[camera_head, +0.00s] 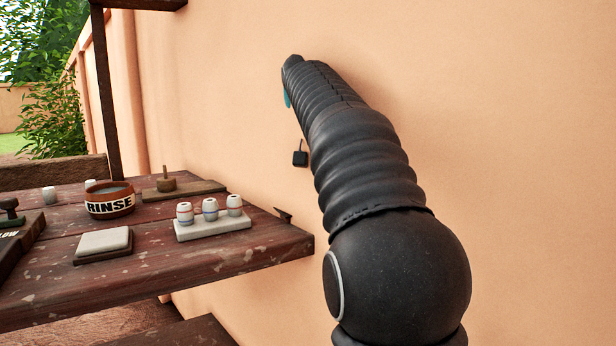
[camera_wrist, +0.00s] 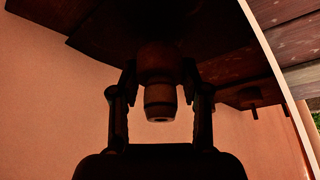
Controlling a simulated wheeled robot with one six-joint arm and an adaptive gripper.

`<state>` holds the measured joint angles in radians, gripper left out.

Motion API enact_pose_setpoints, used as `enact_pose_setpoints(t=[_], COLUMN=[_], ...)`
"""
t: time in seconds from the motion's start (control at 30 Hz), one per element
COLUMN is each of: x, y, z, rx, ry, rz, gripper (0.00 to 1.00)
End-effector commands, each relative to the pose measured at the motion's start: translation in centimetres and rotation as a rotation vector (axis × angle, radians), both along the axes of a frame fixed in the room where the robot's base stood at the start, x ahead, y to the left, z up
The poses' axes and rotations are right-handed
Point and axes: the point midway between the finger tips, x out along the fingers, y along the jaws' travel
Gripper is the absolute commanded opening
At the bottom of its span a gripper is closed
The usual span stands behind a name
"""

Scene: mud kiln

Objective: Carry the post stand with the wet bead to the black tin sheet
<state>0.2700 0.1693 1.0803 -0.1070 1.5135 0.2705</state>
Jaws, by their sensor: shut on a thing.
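In the wrist view, my gripper (camera_wrist: 159,78) has its two fingers on either side of a dark, round brown block, which I take for the post stand (camera_wrist: 157,60). A banded bead (camera_wrist: 160,102) with a pale rim and a dark hole sits at one end of the block, toward the camera. The picture is very dark, so the bead's wetness and the post are not visible. I cannot make out the black tin sheet in either view.
The worn table holds a RINSE bowl (camera_head: 109,202), a grey pad (camera_head: 104,243), a pale block (camera_head: 216,229) with three banded beads, and a wooden piece with a short post (camera_head: 166,181). A small black item (camera_head: 300,158) shows before the wall. The table's front right corner is clear.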

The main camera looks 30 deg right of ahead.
Motion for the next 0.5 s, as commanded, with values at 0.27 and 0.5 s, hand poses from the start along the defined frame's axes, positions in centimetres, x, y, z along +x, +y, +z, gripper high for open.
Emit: enact_pose_setpoints(t=[0.27, 0.5], x=[0.0, 0.0], y=[0.0, -0.01], z=[-0.12, -0.52], rx=[0.0, -0.001], ry=[0.0, -0.001], rz=[0.0, 0.0], gripper=[0.21, 0.21])
